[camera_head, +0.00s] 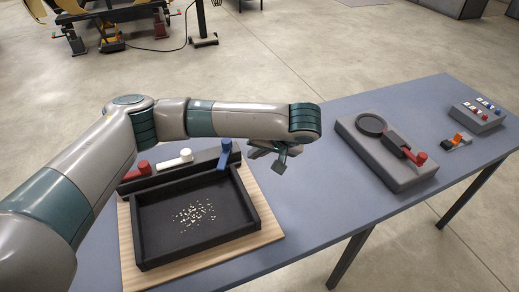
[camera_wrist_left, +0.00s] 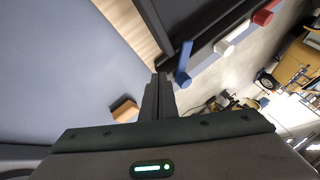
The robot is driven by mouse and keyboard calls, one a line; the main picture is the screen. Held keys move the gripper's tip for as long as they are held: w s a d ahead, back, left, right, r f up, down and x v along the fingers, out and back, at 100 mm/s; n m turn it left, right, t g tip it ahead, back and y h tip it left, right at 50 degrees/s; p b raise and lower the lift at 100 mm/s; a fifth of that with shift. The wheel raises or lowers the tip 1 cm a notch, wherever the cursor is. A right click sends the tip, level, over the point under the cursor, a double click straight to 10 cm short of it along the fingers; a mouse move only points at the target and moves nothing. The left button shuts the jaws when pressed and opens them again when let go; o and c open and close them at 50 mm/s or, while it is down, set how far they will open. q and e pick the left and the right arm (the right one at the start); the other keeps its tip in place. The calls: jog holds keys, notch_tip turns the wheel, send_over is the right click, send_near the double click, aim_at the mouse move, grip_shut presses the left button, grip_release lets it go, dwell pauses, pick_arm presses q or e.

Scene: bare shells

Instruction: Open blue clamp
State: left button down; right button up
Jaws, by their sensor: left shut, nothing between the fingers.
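The blue clamp (camera_head: 224,155) is a short blue lever at the right end of the dark bar behind the black tray (camera_head: 141,228). In the left wrist view the blue clamp (camera_wrist_left: 184,64) shows close beside my fingertips, to their right. My left gripper (camera_head: 281,164) is to the right of the blue clamp in the head view, apart from it. Its fingers (camera_wrist_left: 160,80) are together with nothing between them. A white clamp (camera_head: 180,158) and a red clamp (camera_head: 137,170) stand farther left on the same bar. My right gripper is not in view.
The tray holds small pale grains (camera_head: 194,213) and sits on a wooden board (camera_head: 262,238). To the right on the blue-grey table (camera_head: 330,208) are a grey fixture with a red-knobbed lever (camera_head: 385,155) and a switch box (camera_head: 477,118).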

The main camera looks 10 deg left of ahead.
aim_at(224, 153)
pick_arm(q)
jog(key=p+x, duration=0.1)
jog(key=x, duration=0.3)
jog(key=shift+w+a+f, duration=0.15)
jog(key=shift+a+f, duration=0.05)
jog(key=shift+a, duration=0.05)
jog(key=a+p, duration=0.2)
jog(key=a, duration=0.1)
jog(key=shift+f, duration=0.1)
jog(key=shift+a+f, duration=0.1)
jog(key=shift+a, duration=0.4)
jog(key=shift+f, duration=0.1)
jog(key=shift+a, duration=0.1)
